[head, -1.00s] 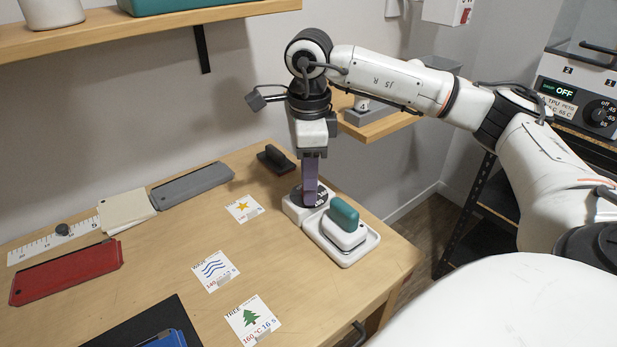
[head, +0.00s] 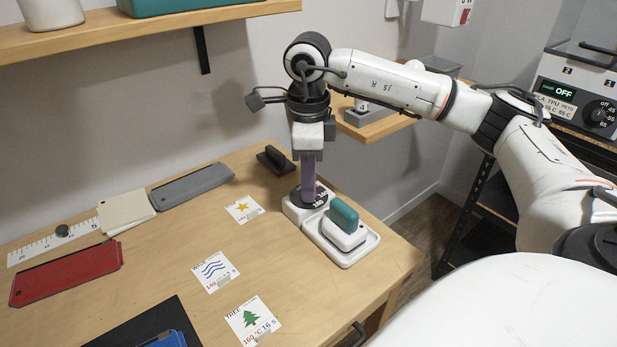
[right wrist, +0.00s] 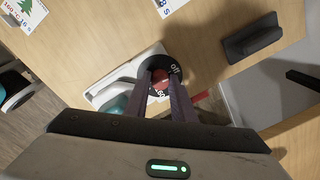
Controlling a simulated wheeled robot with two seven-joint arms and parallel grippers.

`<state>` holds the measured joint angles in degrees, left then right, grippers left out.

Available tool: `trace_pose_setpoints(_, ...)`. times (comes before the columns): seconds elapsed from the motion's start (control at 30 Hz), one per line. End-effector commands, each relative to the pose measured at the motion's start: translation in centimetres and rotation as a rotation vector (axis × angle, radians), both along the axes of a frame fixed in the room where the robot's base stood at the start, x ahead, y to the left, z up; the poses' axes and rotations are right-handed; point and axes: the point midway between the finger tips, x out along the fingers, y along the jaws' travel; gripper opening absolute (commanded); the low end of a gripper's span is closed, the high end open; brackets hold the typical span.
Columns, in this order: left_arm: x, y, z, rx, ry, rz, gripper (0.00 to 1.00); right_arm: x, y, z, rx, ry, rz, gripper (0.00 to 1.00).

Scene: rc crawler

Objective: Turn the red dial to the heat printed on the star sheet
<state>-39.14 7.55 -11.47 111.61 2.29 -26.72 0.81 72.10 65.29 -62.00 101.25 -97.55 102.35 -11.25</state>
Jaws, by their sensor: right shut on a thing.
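The red dial (right wrist: 161,77) sits on a black disc with white markings, with "off" legible in the right wrist view. My right gripper (right wrist: 162,84) points down and is shut on the red dial; in the head view its purple fingers (head: 309,178) hide most of the dial. The dial's white base (head: 292,211) joins a tray with a teal-handled iron (head: 344,228). The star sheet (head: 243,209) lies on the table left of the dial; its red heat print is too small to read surely. My left gripper is not in view.
A wave sheet (head: 215,271) and tree sheet (head: 252,318) lie nearer. A black-handled block (head: 275,160) stands behind the dial. Red (head: 66,273) and grey (head: 192,185) flat pieces and a ruler (head: 40,248) lie left. The table middle is mostly clear.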

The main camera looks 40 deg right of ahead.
Motion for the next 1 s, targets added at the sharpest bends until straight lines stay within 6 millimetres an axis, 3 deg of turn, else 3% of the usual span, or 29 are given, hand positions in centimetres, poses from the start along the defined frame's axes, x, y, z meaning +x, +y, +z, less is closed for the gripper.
trace_pose_setpoints(1.0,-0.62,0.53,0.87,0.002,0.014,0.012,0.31,0.23,-0.05,0.19,0.001,-0.002,-0.836,0.00)
